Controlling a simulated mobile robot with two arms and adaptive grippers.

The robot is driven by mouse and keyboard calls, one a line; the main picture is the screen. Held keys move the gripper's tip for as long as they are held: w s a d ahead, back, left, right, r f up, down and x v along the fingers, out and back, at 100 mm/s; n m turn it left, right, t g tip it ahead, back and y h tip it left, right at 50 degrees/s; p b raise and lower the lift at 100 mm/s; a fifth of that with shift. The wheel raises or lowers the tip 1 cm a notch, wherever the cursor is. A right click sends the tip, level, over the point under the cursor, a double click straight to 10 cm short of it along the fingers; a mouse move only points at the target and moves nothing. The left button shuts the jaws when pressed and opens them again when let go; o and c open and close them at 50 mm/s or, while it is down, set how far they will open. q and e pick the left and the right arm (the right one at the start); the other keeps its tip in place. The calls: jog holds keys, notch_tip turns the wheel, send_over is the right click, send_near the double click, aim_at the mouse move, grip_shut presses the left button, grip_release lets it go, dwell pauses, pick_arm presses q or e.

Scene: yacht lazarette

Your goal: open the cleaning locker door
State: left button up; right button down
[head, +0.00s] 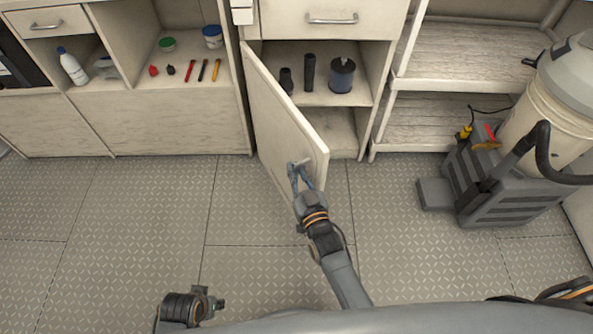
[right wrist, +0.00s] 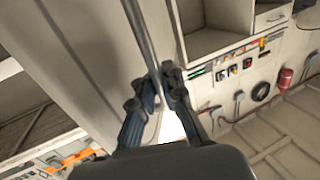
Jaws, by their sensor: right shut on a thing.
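The cleaning locker door (head: 277,117) stands partly open in the head view, swung outward from its left edge. Its inside shows dark and light shelf space to the right of the door. My right gripper (head: 300,170) is at the door's free edge, shut on the door handle (head: 304,163). In the right wrist view the fingers (right wrist: 158,92) close around the long bar of the handle (right wrist: 147,45), beside the door panel (right wrist: 95,60). My left gripper (head: 212,304) is low at the left of the head view, away from the door; its fingers are too small to judge.
Inside the locker, two dark cylinders (head: 309,72) and a blue-and-black container (head: 342,75) stand on a shelf (head: 325,98). A drawer (head: 330,20) sits above. A grey machine with a cream drum (head: 545,115) stands at the right. The floor (head: 240,215) before the door is clear.

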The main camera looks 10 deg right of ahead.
jog(key=shift+s+f, duration=0.2)
jog(key=shift+f, duration=0.15)
jog(key=c, duration=1.7)
grip_release()
jog(key=shift+r, duration=0.25)
jog(key=shift+s, duration=0.1)
jog(key=s, duration=0.4)
jog(key=s+d, duration=0.1)
jog(key=s, duration=0.2)
jog(key=s+d, duration=0.1)
jog(key=s, duration=0.3)
jog(key=shift+s+d, duration=0.25)
jog(key=shift+s, duration=0.05)
